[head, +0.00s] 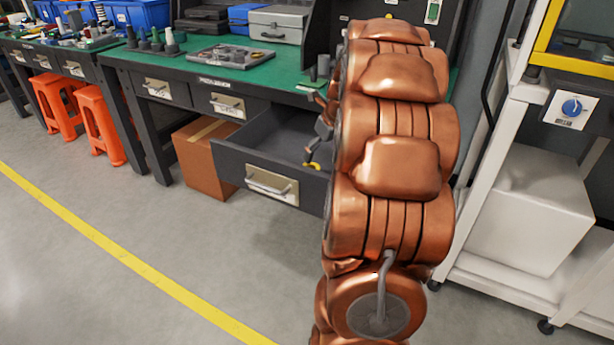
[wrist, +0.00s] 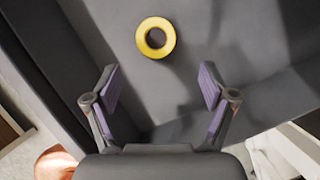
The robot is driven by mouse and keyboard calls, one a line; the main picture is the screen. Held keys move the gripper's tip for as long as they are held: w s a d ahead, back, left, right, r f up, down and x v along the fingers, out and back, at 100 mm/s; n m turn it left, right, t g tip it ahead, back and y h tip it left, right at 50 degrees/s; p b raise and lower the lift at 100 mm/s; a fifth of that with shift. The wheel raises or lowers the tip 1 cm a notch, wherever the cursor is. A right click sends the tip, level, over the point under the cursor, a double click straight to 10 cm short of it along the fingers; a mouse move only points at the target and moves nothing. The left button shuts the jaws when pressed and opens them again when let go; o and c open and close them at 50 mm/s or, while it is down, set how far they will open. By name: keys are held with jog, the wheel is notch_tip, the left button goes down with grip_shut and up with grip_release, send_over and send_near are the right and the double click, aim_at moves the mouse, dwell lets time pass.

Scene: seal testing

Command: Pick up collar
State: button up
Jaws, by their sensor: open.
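The collar looks to be the yellow ring (wrist: 142,48) lying on the floor of the open grey drawer (wrist: 245,40) in the wrist view. In the head view a small part of the yellow ring (head: 315,166) shows inside the drawer (head: 238,158), partly hidden by my arm. My gripper (wrist: 159,88) is open and empty, its two fingers spread wide. The ring is apart from the fingers, beyond their tips and slightly left of the middle between them. In the head view my gripper (head: 316,150) is over the drawer, mostly hidden behind my copper arm.
The drawer hangs under a green-topped bench (head: 165,62) holding a metal tray (head: 232,56) and cases. A cardboard box (head: 200,158) stands left of the drawer. Orange stools (head: 100,125) stand farther left. A white trolley (head: 530,210) stands at right. Floor in front is clear.

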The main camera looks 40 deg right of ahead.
aim_at(312, 165)
jog(key=shift+a+b+x, duration=0.1)
jog(key=shift+b+x, duration=0.15)
jog(key=shift+x, duration=0.65)
jog(key=shift+a+b+x, duration=0.15)
jog(key=shift+b+x, duration=0.1)
jog(key=shift+x, duration=0.65)
jog(key=x, duration=0.2)
jog(key=b+x, duration=0.1)
jog(key=x, duration=0.1)
jog(key=shift+w+b, duration=0.3)
jog(key=shift+w, duration=0.05)
jog(key=shift+r, duration=0.1)
jog(key=shift+c, duration=0.2)
jog(key=c, duration=1.5)
jog(key=shift+r, duration=0.1)
